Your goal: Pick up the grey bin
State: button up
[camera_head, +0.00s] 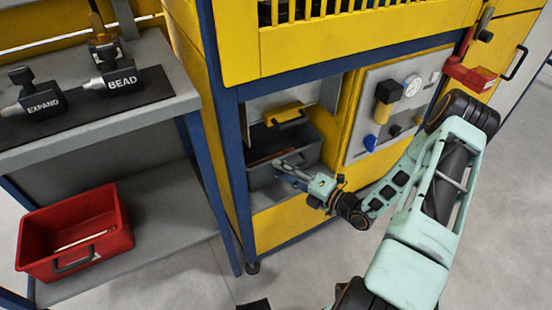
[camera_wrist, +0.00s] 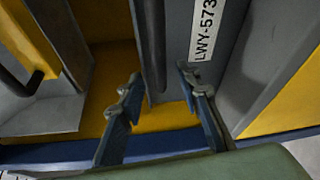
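The grey bin (camera_head: 258,177) sits in the open lower bay of the yellow machine, with a copper-coloured piece showing inside it. My gripper (camera_head: 278,170) reaches into the bay at the bin's right front side. In the wrist view my gripper (camera_wrist: 158,82) is open, its two fingers apart. A dark bar, apparently the bin's handle, runs between the fingers, with the grey bin wall (camera_wrist: 178,25) behind it. I cannot tell whether the fingers touch the bin. A white label (camera_wrist: 205,28) reading LWY-573 shows near the right fingertip.
The bay's blue frame (camera_head: 228,130) and yellow lower panel (camera_head: 290,222) border the opening. A gauge panel (camera_head: 395,105) stands right of it. A red bin (camera_head: 75,235) sits on the shelf at left, below a bench (camera_head: 150,100) with tools. The floor in front is mostly clear.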

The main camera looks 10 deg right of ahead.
grip_shut()
jog(key=shift+r, duration=0.1)
dwell(0.4)
jog(key=shift+r, duration=0.15)
